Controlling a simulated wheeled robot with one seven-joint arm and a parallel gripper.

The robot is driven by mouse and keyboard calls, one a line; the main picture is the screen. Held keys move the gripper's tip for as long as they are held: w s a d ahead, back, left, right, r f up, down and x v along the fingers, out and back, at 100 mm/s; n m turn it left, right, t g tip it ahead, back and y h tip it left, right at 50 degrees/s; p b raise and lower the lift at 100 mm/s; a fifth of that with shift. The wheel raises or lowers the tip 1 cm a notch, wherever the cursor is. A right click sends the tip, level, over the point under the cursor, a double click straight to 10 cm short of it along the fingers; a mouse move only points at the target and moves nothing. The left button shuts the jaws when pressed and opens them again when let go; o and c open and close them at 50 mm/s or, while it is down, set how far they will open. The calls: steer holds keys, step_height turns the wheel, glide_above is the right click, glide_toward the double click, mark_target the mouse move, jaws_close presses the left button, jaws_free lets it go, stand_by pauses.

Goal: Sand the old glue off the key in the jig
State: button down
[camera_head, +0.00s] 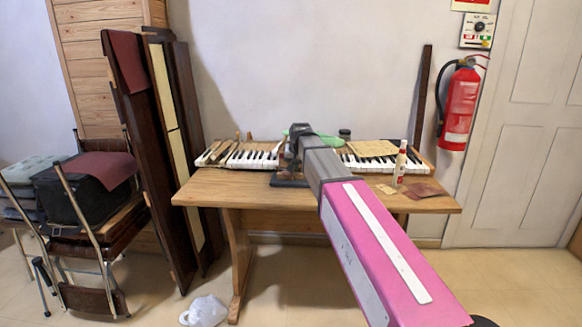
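My arm reaches over the wooden table (240,188), and its dark grey end with my gripper (294,152) is above the middle of the table. The fingers are too small and hidden to tell open from shut. A dark base (286,181), possibly the jig, shows beneath it on the table; my arm covers part of it, and I cannot make out a key in it. Piano keys lie in a left row (250,158) and a right row (365,164). A reddish-brown sheet (424,190), perhaps sandpaper, lies flat at the table's right end.
A white bottle (400,163) stands upright near the right end, beside a small tan piece (386,188). A tan sheet (373,148) lies over the right keys. A green item (322,139) and a dark jar (345,134) are at the back. The table's front left is clear.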

steer(key=shift+s+d+f, duration=0.1)
steer(key=shift+d, duration=1.5)
steer(key=shift+s+d+f, duration=0.1)
steer(key=shift+d, duration=1.5)
steer(key=shift+d+r, duration=0.15)
steer(key=shift+d, duration=0.7)
steer(key=shift+d+r, duration=0.1)
steer(key=shift+d, duration=0.75)
steer(key=shift+a+f, duration=0.15)
steer(key=shift+a, duration=1.9)
steer(key=shift+w+a, duration=0.15)
steer(key=shift+a, duration=1.85)
steer(key=shift+w+a, duration=0.1)
steer(key=shift+a, duration=1.75)
steer(key=shift+r, duration=3)
